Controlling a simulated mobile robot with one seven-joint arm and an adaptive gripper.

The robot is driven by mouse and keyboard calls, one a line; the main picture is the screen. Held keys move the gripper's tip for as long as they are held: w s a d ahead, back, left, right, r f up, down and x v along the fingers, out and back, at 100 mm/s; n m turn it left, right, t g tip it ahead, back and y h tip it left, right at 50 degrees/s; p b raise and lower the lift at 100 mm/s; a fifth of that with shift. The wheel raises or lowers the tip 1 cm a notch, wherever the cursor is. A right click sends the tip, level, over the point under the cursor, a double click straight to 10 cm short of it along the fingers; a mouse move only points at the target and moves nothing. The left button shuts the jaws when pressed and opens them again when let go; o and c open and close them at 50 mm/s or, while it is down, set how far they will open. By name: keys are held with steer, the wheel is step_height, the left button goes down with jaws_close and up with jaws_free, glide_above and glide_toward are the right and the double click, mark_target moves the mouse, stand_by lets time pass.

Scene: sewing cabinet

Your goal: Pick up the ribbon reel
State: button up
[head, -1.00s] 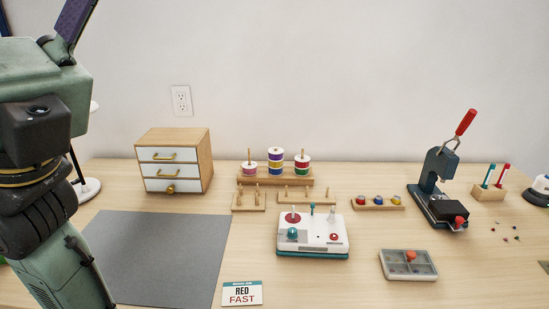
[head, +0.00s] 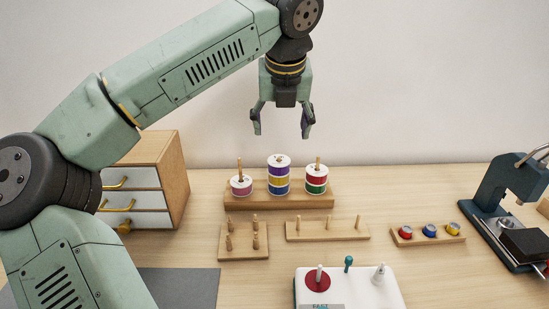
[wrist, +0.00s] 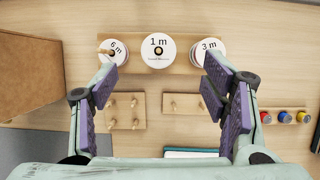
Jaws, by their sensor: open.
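Ribbon reels sit on the pegs of a wooden stand (head: 232,202) at the back of the table. The right peg holds red and green reels (head: 316,180). The wrist view shows their white tops, labelled 6 m (wrist: 115,48), 1 m (wrist: 159,50) and 3 m (wrist: 208,47). My gripper (head: 281,133) is open and empty, pointing down above the middle stack and clear of it.
Two low peg boards, left (head: 243,254) and middle (head: 328,237), stand in front of the reels. A tray of colored buttons (head: 428,240) is to the right. A press (head: 507,215) stands at far right, a drawer cabinet (head: 172,187) at left, a white machine (head: 350,289) in front.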

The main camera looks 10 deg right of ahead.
glide_above(279, 159)
steer(key=s, duration=0.2)
steer(key=f, duration=0.4)
steer(key=shift+w+f, duration=0.15)
steer(key=shift+w, duration=0.05)
steer(key=shift+s+p+x, duration=0.2)
steer(key=shift+p+x, duration=0.2)
steer(key=shift+x, duration=0.95)
steer(key=shift+s+p+x, duration=0.15)
steer(key=shift+p+x, duration=0.25)
steer(key=shift+x, duration=0.95)
steer(key=shift+a+f, duration=0.1)
steer(key=shift+a, duration=0.05)
steer(key=shift+c, duration=0.4)
steer(key=c, duration=1)
steer(key=shift+c, duration=0.2)
step_height(279, 159, up, 10)
steer(key=shift+b, duration=0.45)
